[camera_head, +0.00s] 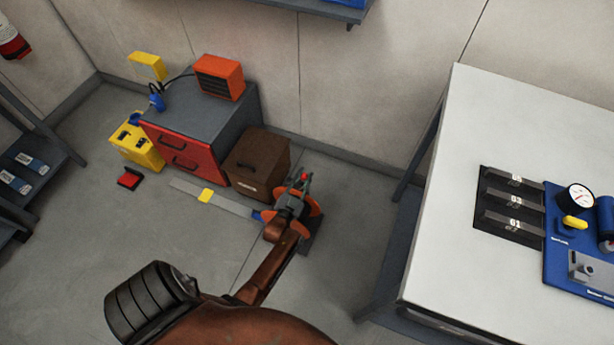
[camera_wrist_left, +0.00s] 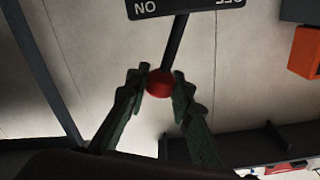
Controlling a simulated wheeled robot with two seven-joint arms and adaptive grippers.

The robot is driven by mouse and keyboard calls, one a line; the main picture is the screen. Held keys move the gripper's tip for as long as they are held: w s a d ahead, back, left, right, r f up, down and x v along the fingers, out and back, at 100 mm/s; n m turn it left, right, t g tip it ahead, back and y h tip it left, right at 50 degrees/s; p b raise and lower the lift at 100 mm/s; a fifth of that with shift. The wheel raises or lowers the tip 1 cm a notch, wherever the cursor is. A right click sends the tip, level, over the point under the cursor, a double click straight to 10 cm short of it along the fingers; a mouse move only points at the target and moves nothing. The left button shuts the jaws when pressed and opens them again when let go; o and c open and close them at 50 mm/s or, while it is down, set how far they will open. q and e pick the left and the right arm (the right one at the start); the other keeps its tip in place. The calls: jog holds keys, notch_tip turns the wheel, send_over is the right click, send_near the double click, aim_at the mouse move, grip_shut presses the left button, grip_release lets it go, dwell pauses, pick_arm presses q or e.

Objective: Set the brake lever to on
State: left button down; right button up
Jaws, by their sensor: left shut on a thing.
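The brake lever is a dark rod (camera_wrist_left: 176,42) with a red ball knob (camera_wrist_left: 160,83), seen close in the left wrist view. A dark plate (camera_wrist_left: 188,8) at the rod's upper end there reads ON at left and OFF at right, upside down. The rod slants so the knob is nearer the ON side of the picture. My left gripper (camera_wrist_left: 161,86) is shut on the red knob, a dark green finger at each side. The right gripper is out of view.
A brown box (camera_head: 258,160) and a red-fronted cabinet (camera_head: 185,155) stand by the wall, left of my gripper. An orange heater-like box (camera_head: 218,77) is on the cabinet. A white-topped bench (camera_head: 510,130) is at right. Open floor (camera_head: 120,230) lies at left.

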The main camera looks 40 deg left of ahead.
pick_arm(q)
jog(key=shift+f+m, duration=0.25)
jog(key=shift+m, duration=0.05)
jog(key=c, duration=2)
grip_release()
jog(key=shift+d, duration=0.1)
jog(key=o, duration=0.3)
jog(key=shift+r, duration=0.1)
jog(key=v, duration=0.7)
jog(key=shift+s+d, duration=0.15)
jog(key=shift+s, duration=0.05)
